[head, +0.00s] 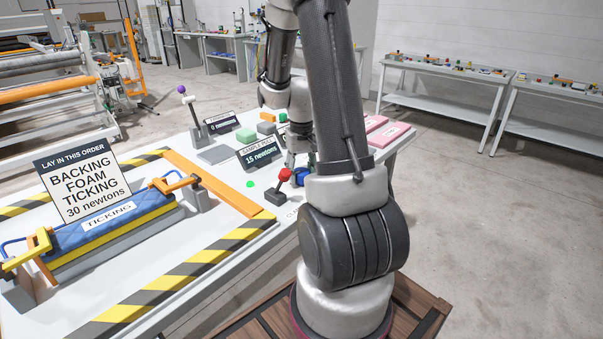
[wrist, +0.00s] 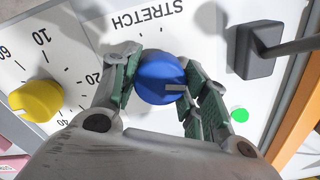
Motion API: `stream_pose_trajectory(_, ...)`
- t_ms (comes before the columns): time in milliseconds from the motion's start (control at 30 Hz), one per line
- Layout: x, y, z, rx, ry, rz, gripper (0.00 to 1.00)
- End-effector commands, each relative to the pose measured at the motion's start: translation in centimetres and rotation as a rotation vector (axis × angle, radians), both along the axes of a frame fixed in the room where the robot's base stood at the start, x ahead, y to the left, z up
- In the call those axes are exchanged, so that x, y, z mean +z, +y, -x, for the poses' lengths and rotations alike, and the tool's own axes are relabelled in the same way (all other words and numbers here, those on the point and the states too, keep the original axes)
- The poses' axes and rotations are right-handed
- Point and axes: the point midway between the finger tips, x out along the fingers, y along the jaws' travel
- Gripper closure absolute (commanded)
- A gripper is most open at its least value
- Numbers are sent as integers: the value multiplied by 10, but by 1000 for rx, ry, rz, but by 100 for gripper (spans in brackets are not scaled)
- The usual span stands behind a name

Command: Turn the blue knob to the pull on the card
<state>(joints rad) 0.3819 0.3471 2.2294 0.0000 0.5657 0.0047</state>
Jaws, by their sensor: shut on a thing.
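The blue knob (wrist: 160,75) sits on a white panel marked STRETCH. My gripper (wrist: 160,92) is shut on it, with a green-padded finger on each side. The knob's pale pointer mark faces right in the wrist view. In the head view the blue knob (head: 301,177) shows only in part, and my arm hides most of my gripper. The card (head: 85,186) stands at the left and reads "LAY IN THIS ORDER, BACKING, FOAM, TICKING, 30 newtons". A dark display (head: 262,152) behind the knob reads "15 newtons".
A yellow knob (wrist: 36,100) with a number scale is left of the blue one. A dark lever base (wrist: 256,52) and a green spot (wrist: 240,114) are at its right. The lever has a red ball (head: 285,174). A clamped blue TICKING stack (head: 125,217) lies at the left.

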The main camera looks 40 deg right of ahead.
Motion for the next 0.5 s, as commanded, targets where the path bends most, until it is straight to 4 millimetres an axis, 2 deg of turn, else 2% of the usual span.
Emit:
stream_pose_trajectory(233, 1, 0, -1, 1, -3, 1, 79)
stream_pose_trajectory(267, 1, 0, -1, 1, -3, 1, 53)
stream_pose_trajectory(300, 1, 0, -1, 1, -3, 1, 46)
stream_pose_trajectory(367, 1, 0, -1, 1, -2, 1, 35)
stream_pose_trajectory(500, 0, 0, 0, 2, -2, 1, 34)
